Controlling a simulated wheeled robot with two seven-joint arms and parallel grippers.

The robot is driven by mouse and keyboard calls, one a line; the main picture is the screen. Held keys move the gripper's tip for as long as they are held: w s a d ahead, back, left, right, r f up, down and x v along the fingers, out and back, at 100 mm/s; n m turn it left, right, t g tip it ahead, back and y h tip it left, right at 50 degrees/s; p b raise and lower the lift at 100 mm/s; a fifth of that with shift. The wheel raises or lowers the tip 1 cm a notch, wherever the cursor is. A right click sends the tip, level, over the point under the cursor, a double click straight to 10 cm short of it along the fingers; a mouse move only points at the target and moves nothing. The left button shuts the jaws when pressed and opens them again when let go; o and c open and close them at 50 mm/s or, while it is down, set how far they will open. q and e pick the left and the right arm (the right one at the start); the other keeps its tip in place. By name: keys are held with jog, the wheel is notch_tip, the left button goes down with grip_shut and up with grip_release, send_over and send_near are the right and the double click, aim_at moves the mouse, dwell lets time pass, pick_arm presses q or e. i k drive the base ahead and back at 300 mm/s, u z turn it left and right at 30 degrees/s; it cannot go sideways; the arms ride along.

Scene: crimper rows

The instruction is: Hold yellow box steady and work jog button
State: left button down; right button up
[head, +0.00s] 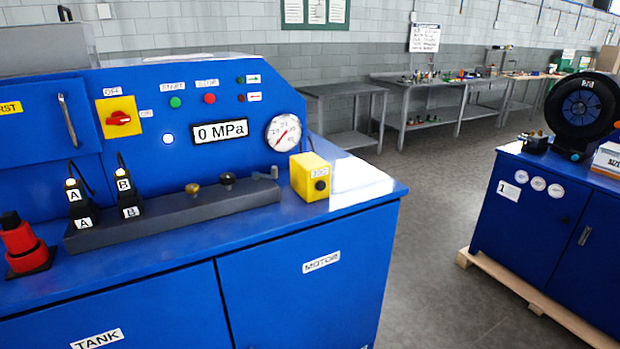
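The yellow box (311,177) sits upright on the blue machine's top ledge, near its right end. A small label is on its front face. Below the label is a round black jog button (320,185). Nothing touches the box, and its front and top are in plain sight. Neither of my grippers shows in the head view.
Left of the box is a dark manifold bar (180,214) with couplers A (77,200) and B (127,195). A red-and-black fitting (22,243) stands at far left. The panel behind carries a gauge (283,132) and a 0 MPa display (220,131). Ledge right of the box is clear.

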aim_at(320, 185)
jog(key=z, duration=1.55)
jog(key=i, duration=4.1)
jog(key=u, duration=2.95)
jog(key=i, duration=1.4)
jog(key=u, duration=0.05)
